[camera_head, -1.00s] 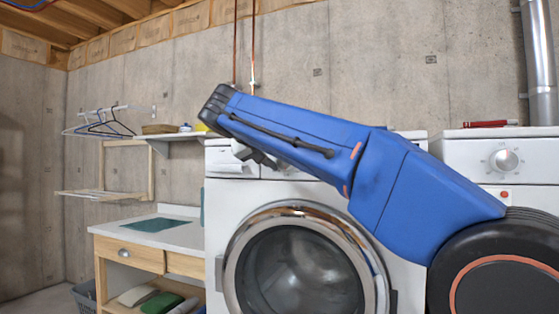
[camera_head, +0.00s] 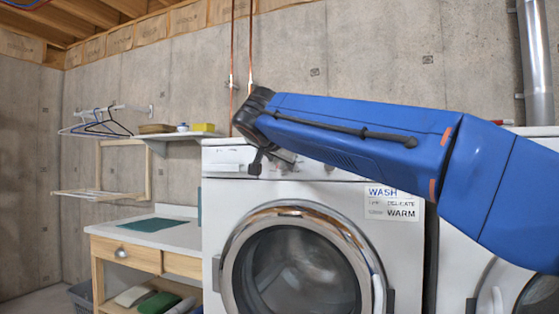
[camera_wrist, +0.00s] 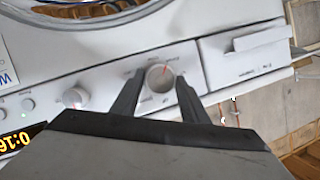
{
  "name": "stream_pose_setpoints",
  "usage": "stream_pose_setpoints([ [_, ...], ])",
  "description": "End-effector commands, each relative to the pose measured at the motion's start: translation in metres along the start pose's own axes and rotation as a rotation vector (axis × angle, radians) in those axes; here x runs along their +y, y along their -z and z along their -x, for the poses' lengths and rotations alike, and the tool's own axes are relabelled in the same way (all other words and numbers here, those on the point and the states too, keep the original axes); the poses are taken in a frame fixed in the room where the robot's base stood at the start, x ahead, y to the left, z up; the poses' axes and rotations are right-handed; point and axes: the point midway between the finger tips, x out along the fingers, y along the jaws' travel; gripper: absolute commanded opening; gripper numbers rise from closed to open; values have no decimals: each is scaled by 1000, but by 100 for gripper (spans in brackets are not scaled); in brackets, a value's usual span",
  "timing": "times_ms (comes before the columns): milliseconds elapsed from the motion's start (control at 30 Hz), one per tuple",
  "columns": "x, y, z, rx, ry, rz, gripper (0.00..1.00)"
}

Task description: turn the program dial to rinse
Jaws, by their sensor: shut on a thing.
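The washing machine (camera_head: 290,200) stands in the middle of the head view, its round door closed. My gripper (camera_head: 256,165) is at the left part of its control panel, near the drawer. In the wrist view my gripper (camera_wrist: 156,82) has one finger on each side of a round white dial (camera_wrist: 160,76) and is shut on it. A red pointer mark shows on the dial's face. Small print surrounds the dial, too blurred to read. A smaller knob (camera_wrist: 75,97) with a red mark sits beside it on the same panel. My arm hides much of the panel in the head view.
A sign (camera_head: 392,203) on the washer reads WASH, DELICATE, WARM. A display (camera_wrist: 18,138) shows yellow digits, partly cut off. The detergent drawer (camera_wrist: 245,53) is beside the dial. A wooden table (camera_head: 150,240) stands left, below a wall shelf (camera_head: 180,135).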

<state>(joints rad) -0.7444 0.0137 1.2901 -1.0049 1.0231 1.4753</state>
Motion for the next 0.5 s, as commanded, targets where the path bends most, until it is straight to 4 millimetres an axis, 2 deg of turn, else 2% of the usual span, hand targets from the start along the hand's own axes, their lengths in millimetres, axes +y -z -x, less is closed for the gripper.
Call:
stream_pose_setpoints([
  [200,1,-1,-1,8,37,-94,18],
  [500,1,-1,0,14,58,-145,18],
])
